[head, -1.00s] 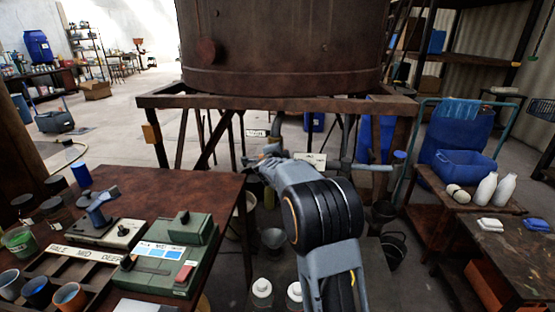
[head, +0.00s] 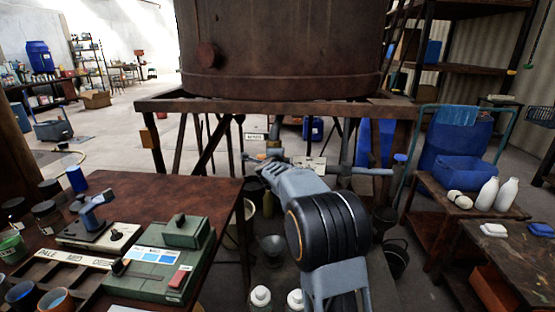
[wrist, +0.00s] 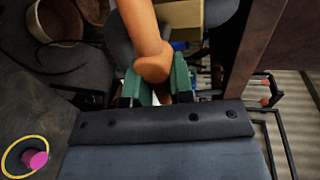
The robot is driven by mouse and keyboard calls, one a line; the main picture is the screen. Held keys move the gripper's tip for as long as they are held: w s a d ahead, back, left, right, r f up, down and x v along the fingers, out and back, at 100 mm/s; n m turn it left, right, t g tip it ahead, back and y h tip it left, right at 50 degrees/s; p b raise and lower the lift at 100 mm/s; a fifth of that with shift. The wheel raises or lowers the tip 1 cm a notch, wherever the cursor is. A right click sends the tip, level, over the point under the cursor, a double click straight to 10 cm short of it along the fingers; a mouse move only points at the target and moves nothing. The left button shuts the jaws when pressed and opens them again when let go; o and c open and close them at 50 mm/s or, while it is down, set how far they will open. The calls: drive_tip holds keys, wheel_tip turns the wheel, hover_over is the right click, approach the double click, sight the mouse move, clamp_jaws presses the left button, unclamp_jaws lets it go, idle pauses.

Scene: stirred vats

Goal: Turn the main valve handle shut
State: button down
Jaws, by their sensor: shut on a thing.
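An orange handle (wrist: 146,35) with a rounded end runs down from the top of the wrist view. My gripper (wrist: 157,86) has its green-padded fingers on both sides of this rounded end and is shut on it. In the head view, my gripper is mostly hidden behind my own wrist, and a small bit of orange (head: 262,156) shows beside it. A grey-blue pipe (head: 362,171) runs to the right from there, under the rusty vat (head: 285,50). The handle's full turn position cannot be told.
A brown table (head: 205,190) with a green control box (head: 160,260) and cups stands close on the left. A steel-brown frame (head: 270,105) bears the vat. A cart (head: 470,205) with white bottles stands right. Bottles and a bucket (head: 396,258) sit on the floor below.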

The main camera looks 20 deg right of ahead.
drive_tip(key=shift+f, duration=0.1)
drive_tip(key=c, duration=1)
unclamp_jaws()
drive_tip(key=shift+s, duration=0.1)
drive_tip(key=p+v, duration=0.1)
drive_tip(key=v, duration=1.2)
drive_tip(key=shift+s+a, duration=0.25)
